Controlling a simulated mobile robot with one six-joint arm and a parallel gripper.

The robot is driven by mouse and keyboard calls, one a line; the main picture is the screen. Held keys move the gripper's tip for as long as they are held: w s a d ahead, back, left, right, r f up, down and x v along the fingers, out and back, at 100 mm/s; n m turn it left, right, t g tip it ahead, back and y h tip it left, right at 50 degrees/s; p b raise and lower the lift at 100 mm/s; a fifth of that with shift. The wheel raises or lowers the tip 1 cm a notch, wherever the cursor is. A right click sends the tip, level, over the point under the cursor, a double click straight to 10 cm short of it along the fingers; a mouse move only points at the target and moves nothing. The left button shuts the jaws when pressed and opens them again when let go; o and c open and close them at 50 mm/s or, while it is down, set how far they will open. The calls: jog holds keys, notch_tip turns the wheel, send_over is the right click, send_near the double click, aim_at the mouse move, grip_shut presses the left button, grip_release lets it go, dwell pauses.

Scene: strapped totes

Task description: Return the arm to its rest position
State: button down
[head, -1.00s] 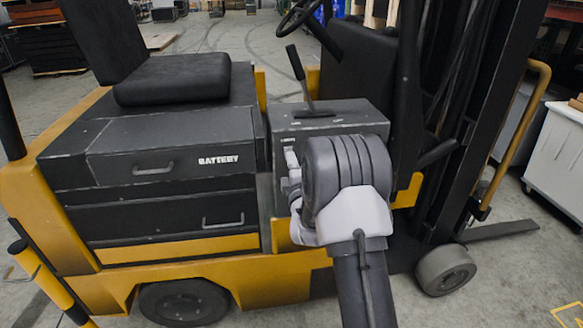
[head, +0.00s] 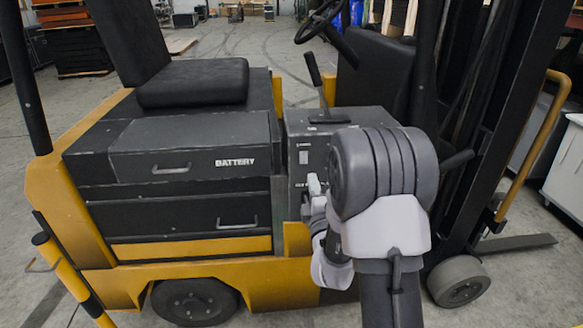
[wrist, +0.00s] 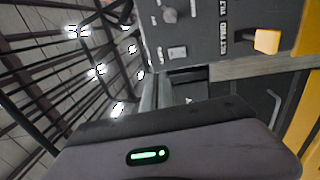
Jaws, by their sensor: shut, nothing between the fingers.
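My arm stands in front of the forklift in the head view, its large grey joint (head: 383,175) bent in front of the dark control box (head: 310,135). Pale wrist parts show to the left of that joint, but the fingertips cannot be made out there. In the wrist view, the grey housing with a green light fills the bottom, and my gripper (wrist: 165,92) shows only partly beyond it. It is shut and empty. The panel beyond carries a round knob (wrist: 170,15), a pale switch (wrist: 177,53) and an orange-yellow part (wrist: 267,40).
The yellow and black forklift (head: 60,195) fills the middle, with a seat (head: 193,82), a battery drawer (head: 190,147) and a dark mast at right. A striped post (head: 72,278) stands at front left. A white cabinet (head: 566,165) is at right. Concrete floor is open at lower right.

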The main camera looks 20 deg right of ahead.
jog(key=s+a+r+m+g+y, duration=0.2)
jog(key=s+a+r+m+g, duration=0.4)
jog(key=m, duration=0.5)
jog(key=s+a+m+g+y, duration=0.1)
jog(key=s+a+m+g, duration=0.1)
jog(key=s+a, duration=0.3)
jog(key=s+a+f+m+g+y, duration=0.1)
jog(key=s+a, duration=0.4)
jog(key=s, duration=0.8)
jog(key=s+a+m+g+y, duration=0.3)
jog(key=s+a+m, duration=0.1)
jog(key=s, duration=0.4)
jog(key=shift+s+a+f+m+g, duration=0.15)
jog(key=shift+s+a+m+g, duration=0.25)
jog(key=shift+m, duration=0.2)
